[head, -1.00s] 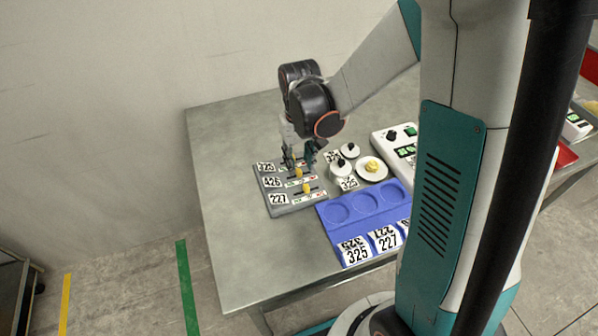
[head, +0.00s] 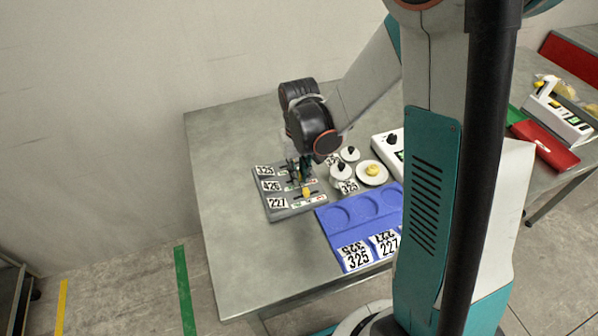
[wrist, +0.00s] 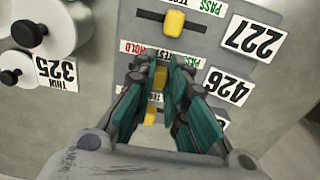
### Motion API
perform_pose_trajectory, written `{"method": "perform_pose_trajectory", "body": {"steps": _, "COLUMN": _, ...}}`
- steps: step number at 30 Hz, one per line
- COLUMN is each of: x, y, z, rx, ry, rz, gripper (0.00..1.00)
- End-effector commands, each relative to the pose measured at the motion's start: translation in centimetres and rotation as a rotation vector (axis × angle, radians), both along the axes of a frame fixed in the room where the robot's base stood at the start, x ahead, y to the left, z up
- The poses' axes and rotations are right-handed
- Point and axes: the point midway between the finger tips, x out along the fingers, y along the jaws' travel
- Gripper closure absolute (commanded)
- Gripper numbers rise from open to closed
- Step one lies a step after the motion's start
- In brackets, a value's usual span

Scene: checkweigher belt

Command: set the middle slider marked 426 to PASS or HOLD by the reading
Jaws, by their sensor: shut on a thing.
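The slider panel (head: 283,211) is a grey plate with rows marked 325, 426 and 227. In the wrist view, the row label 426 (wrist: 229,85) is the middle one. The middle slider's yellow knob (wrist: 160,76) shows between my fingertips. My gripper (head: 304,182) is down at the panel and shut on this knob; it also shows in the wrist view (wrist: 160,70). In the wrist view, HOLD lies to the left and PASS to the right. My fingers hide most of the middle slot, so the knob's exact setting is unclear. No reading is legible.
A white device (head: 386,146) is partly hidden behind my arm. A plate with a yellow item (head: 372,169), knobbed weights (head: 340,170) and a blue tray (head: 333,238) stand right of the panel. The 227 knob (wrist: 175,23) is close by. The table's left is clear.

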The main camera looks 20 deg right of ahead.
Motion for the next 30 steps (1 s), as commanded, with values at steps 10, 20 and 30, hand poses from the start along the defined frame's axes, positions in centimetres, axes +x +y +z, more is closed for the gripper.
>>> {"method": "perform_pose_trajectory", "body": {"steps": 10, "x": 0.0, "y": -2.7, "z": 0.0, "rx": -0.001, "ry": 0.000, "rz": -0.001, "gripper": 1.00}}
{"method": "perform_pose_trajectory", "body": {"steps": 20, "x": 0.0, "y": -2.8, "z": 0.0, "rx": -0.003, "ry": 0.000, "rz": -0.002, "gripper": 0.67}}
{"method": "perform_pose_trajectory", "body": {"steps": 30, "x": 0.0, "y": -2.6, "z": 0.2, "rx": -0.001, "ry": 0.000, "rz": 0.000, "gripper": 0.67}}
